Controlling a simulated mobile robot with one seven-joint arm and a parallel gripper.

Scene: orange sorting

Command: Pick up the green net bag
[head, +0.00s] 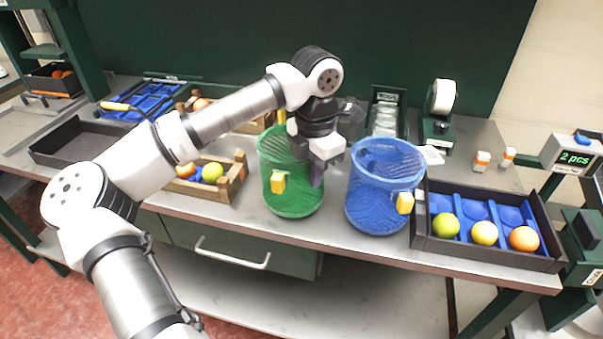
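The green net bag (291,200) stands upright and open-topped on the workbench, with a yellow tag (278,183) on its front. My gripper (317,176) points down at the bag's right side, overlapping its right rim in the head view. Its fingers are small and partly hidden, so I cannot tell whether they are open or shut, or whether they touch the net. My wrist hides part of the bag's back right rim.
A blue net bag (378,212) stands close on the right. Further right is a black tray (487,253) with fruit in blue cups. A wooden crate (238,180) with fruit sits left of the green bag. The bench's front edge (330,236) is just in front.

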